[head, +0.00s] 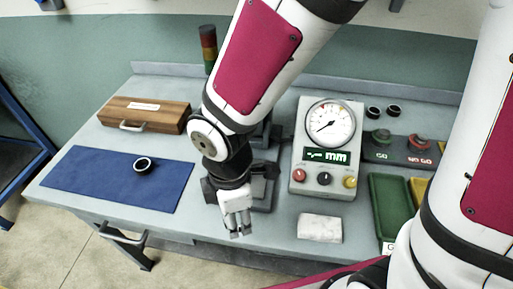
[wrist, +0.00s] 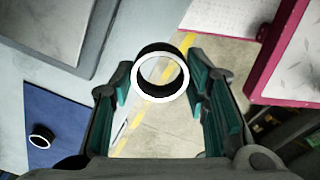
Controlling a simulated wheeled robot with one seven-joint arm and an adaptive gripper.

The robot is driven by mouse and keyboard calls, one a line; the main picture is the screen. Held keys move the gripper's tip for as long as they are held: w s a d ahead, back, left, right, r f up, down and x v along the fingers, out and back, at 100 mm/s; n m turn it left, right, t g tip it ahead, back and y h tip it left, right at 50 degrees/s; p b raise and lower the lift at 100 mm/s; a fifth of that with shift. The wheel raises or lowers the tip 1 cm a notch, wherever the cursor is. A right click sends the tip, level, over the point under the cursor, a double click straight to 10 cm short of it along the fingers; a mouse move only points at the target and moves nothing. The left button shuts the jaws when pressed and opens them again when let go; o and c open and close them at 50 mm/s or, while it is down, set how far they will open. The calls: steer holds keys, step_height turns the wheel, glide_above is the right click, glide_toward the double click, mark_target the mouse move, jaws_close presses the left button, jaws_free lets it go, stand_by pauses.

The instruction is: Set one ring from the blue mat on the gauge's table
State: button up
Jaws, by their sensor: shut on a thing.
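My gripper (head: 238,229) hangs near the front edge of the workbench, in front of the gauge stand. In the wrist view my gripper (wrist: 160,95) is shut on a ring (wrist: 146,93), dark with a bright end face, held between the fingertips. I cannot make this ring out in the head view. Another ring (head: 143,165) lies on the blue mat (head: 85,180) at the left; that ring (wrist: 41,137) and the mat (wrist: 65,115) also show in the wrist view. The gauge (head: 322,150) has a round dial and a display. Its stand (head: 262,192) is partly hidden behind my arm, and I cannot see its table clearly.
A wooden case (head: 145,115) stands behind the mat. A white block (head: 319,228) lies in front of the gauge. A green tray (head: 390,207) and a dark panel (head: 400,150) stand right of the gauge, with two dark rings (head: 383,111) behind. Floor shows below the held ring.

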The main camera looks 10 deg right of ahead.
steer(key=w+d, duration=0.1)
steer(key=w, duration=0.4)
steer(key=w+d+f, duration=0.1)
steer(key=w+d, duration=0.1)
steer(key=w, duration=0.3)
steer(key=w+d, duration=0.1)
steer(key=w, duration=0.4)
steer(key=shift+w+d+f, duration=0.15)
steer(key=shift+f, duration=1.85)
steer(key=shift+f, duration=0.15)
steer(key=o, duration=1.2)
step_height(320, 180, up, 12)
steer(key=shift+r, duration=0.25)
